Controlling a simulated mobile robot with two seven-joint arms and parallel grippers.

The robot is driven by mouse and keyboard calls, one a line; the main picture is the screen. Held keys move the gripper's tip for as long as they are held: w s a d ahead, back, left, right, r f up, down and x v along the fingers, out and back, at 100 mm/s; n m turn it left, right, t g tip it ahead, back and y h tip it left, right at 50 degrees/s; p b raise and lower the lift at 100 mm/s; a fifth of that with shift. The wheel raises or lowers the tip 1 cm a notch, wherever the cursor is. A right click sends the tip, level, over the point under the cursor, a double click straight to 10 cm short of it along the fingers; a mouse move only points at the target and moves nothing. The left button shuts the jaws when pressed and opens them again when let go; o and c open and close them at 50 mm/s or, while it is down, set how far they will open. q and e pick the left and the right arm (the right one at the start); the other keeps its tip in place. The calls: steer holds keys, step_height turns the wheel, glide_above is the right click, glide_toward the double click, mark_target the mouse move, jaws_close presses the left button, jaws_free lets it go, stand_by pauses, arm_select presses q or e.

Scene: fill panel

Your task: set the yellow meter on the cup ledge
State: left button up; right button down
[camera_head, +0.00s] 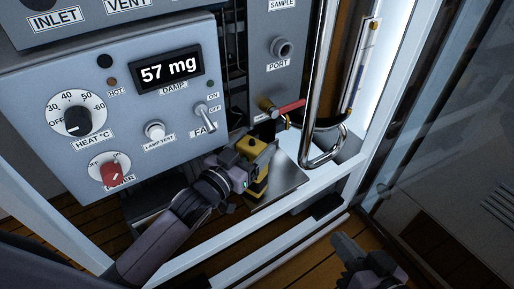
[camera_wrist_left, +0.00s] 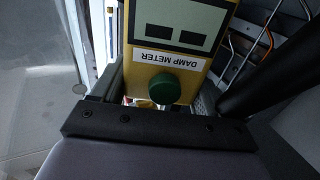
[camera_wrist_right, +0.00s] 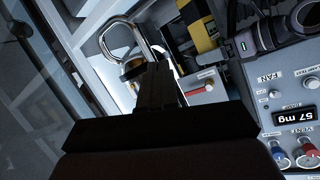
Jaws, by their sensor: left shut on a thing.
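The yellow meter (camera_head: 258,186) is in my left gripper (camera_head: 246,160), upright or nearly so, at the left part of a flat metal ledge (camera_head: 287,181) below the port. I cannot tell whether its base touches the ledge. In the left wrist view the meter (camera_wrist_left: 190,58) shows its "DAMP METER" label upside down, a green button and two dark windows; the fingertips are hidden there. The meter also shows in the right wrist view (camera_wrist_right: 200,30). My right gripper (camera_head: 346,246) is low at the right, empty, its dark fingers together in the right wrist view (camera_wrist_right: 158,85).
A grey control panel (camera_head: 30,90) with a "57 mg" display (camera_head: 168,68) stands left of the ledge. A red-handled valve (camera_head: 290,108) is above the ledge. A bent chrome rail (camera_head: 313,100) hangs close on the right. A pale frame bar (camera_head: 240,240) crosses in front.

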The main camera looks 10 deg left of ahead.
arm_select(q)
steer(key=shift+w+d+f+b, duration=0.2)
steer(key=shift+w+d+b, duration=0.1)
steer(key=shift+w, duration=0.2)
steer(key=shift+w+d+f+b, duration=0.15)
steer(key=shift+w+f+b, duration=0.1)
steer(key=shift+w, duration=0.25)
steer(key=shift+f, duration=0.3)
arm_select(e)
steer(key=shift+w+a+r, duration=0.1)
steer(key=shift+r, duration=0.05)
arm_select(q)
steer(key=shift+f, duration=0.15)
steer(key=o, duration=1.6)
steer(key=shift+s, duration=0.1)
